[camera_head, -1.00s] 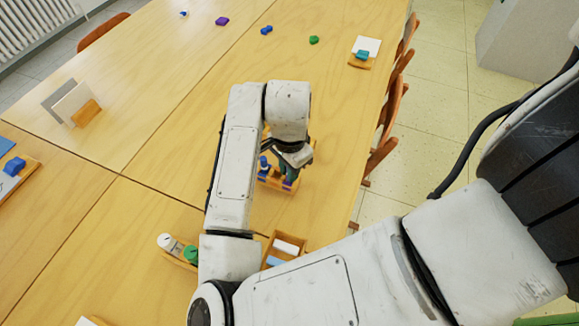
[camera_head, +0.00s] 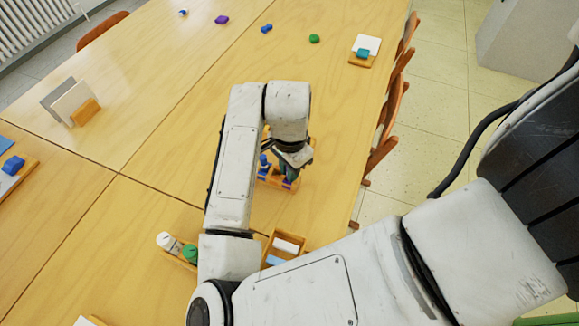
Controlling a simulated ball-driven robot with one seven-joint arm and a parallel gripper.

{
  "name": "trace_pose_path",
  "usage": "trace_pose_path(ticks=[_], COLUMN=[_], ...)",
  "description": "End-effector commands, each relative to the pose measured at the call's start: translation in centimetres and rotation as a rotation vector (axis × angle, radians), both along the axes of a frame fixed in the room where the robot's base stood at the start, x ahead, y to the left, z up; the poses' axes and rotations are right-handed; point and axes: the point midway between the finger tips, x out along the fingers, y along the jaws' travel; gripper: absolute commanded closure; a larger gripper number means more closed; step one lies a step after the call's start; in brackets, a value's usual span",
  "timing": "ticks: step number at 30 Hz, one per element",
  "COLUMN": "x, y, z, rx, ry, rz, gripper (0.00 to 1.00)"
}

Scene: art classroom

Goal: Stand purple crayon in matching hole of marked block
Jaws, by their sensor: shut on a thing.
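A wooden block (camera_head: 267,182) stands on the table under the end of my arm, partly hidden by it. A blue piece (camera_head: 264,161) stands upright at its left end. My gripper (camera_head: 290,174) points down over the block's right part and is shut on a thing. A small purple patch (camera_head: 288,185) shows just below the fingers, at the block; I take it for the purple crayon, but it is too small to tell it from a mark. The hole and the crayon's lower end are hidden, so I cannot tell whether it is seated.
A wooden tray (camera_head: 268,243) with white and light-blue pieces lies nearer me. Left of it, a holder with white and green pieces (camera_head: 189,253) is partly behind my arm. Several small coloured pieces lie at the far end.

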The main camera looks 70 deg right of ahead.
Motion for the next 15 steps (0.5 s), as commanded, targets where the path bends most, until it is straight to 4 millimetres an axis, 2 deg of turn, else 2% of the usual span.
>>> trace_pose_path(ticks=[7, 8, 15], x=[0.00, 0.00, 0.00], y=[0.00, 0.00, 0.00], z=[0.01, 0.02, 0.01], rx=[0.000, 0.000, 0.000], ry=[0.000, 0.000, 0.000], rz=[0.000, 0.000, 0.000], gripper=[1.00, 0.80, 0.57])
